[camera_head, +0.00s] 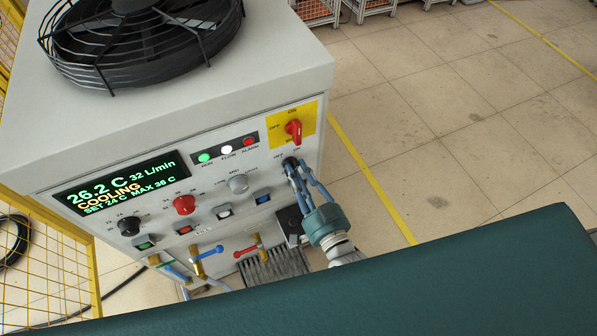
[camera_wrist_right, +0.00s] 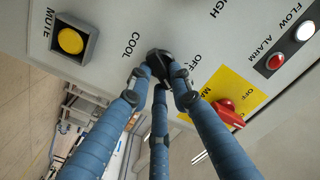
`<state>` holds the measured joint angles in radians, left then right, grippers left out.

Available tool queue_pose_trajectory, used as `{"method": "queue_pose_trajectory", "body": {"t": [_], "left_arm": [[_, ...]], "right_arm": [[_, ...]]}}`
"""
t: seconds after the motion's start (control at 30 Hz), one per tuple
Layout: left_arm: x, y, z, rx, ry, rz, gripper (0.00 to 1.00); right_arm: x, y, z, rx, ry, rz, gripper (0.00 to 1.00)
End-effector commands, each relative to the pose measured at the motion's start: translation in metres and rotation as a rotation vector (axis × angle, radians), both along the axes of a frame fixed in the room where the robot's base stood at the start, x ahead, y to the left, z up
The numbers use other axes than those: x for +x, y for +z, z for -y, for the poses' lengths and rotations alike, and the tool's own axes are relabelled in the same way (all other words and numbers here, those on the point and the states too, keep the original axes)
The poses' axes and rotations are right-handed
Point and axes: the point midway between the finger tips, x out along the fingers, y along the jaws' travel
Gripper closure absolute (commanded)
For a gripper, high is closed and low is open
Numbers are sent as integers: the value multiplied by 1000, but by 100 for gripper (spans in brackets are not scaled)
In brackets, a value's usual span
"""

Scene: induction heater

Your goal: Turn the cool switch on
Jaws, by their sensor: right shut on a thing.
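The cool switch is a black rotary knob (camera_wrist_right: 155,57) on the light grey panel of the cooling unit (camera_head: 270,95), with COOL and OFF printed around it in the wrist view. My right gripper (camera_wrist_right: 161,72) has its blue fingers closed around this knob. In the head view the right gripper (camera_head: 291,168) reaches the knob at the panel's right side, just under the red main switch. The fingertips cover much of the knob, so its exact angle is hard to tell. My left gripper is not in view.
The red main switch (camera_head: 294,130) sits on a yellow plate close above my fingers. A yellow MUTE button (camera_wrist_right: 70,41) is nearby. The display (camera_head: 122,184) reads COOLING. A black fan (camera_head: 140,40) tops the unit. Open tiled floor (camera_head: 450,110) lies to the right.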

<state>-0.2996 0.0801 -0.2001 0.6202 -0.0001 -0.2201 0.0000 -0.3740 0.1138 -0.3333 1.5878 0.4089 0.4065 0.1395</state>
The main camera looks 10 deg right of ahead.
Motion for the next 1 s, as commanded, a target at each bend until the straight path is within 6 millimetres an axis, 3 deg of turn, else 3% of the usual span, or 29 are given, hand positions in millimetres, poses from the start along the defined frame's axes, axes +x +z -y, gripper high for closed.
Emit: {"method": "queue_pose_trajectory", "body": {"t": [0.07, 0.1, 0.2, 0.57, 0.67, 1.0], "left_arm": [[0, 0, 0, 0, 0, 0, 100], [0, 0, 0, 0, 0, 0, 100], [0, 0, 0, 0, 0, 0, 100], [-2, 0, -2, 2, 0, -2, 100], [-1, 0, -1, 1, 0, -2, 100], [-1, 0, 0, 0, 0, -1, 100]], "right_arm": [[0, 0, 0, 3, -1, -1, 100], [0, 0, 0, 3, -1, -1, 78], [0, 0, 0, 3, -1, -1, 60], [-5, -1, 1, 1, 0, -2, 60], [-17, -2, 3, -1, 0, -4, 60], [-87, -2, 17, 0, 1, -5, 60]]}}
